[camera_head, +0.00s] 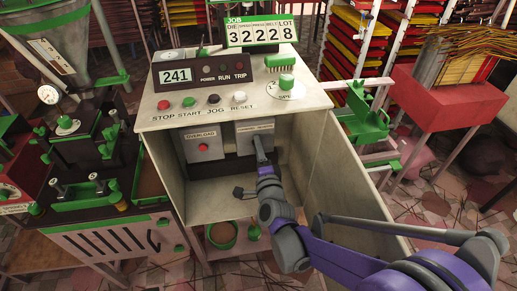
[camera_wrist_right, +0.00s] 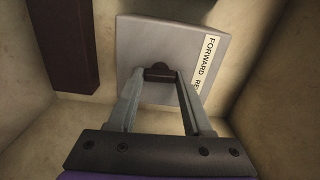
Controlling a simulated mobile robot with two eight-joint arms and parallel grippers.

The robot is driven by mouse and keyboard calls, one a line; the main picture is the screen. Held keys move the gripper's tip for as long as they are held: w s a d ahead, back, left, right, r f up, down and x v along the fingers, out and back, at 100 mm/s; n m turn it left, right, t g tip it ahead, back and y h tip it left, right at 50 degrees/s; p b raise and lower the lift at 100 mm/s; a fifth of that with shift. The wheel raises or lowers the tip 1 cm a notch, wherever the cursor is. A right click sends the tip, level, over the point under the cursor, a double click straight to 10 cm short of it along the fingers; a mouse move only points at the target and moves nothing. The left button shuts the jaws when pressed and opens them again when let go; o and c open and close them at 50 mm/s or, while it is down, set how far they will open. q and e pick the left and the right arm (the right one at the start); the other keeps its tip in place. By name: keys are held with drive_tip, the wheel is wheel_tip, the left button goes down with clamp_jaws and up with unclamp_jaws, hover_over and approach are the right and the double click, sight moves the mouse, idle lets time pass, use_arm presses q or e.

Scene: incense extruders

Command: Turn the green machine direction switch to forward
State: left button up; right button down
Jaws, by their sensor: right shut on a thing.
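The direction switch is a grey box (camera_head: 248,136) under the panel of the green-trimmed machine, inside its open cabinet. In the right wrist view the box (camera_wrist_right: 152,42) carries a label (camera_wrist_right: 207,65) reading "FORWARD" and part of another word. A dark switch handle (camera_wrist_right: 160,71) stands on its face. My right gripper (camera_wrist_right: 162,76) is shut on this handle, a finger on either side. In the head view my right gripper (camera_head: 261,158) reaches up to the box from below right and hides part of it. Which way the switch is turned I cannot tell. My left gripper is not in view.
An overload box (camera_head: 202,146) with a red button sits left of the switch box. The panel (camera_head: 220,108) above carries stop, start, jog and reset buttons. The cabinet's right wall (camera_head: 318,165) stands close to my right arm.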

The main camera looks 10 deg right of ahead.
drive_tip(key=shift+n, duration=4.1)
drive_tip(key=shift+c, duration=1.6)
unclamp_jaws()
drive_tip(key=s, duration=1.1)
drive_tip(key=shift+p, duration=0.4)
drive_tip(key=shift+w, duration=0.1)
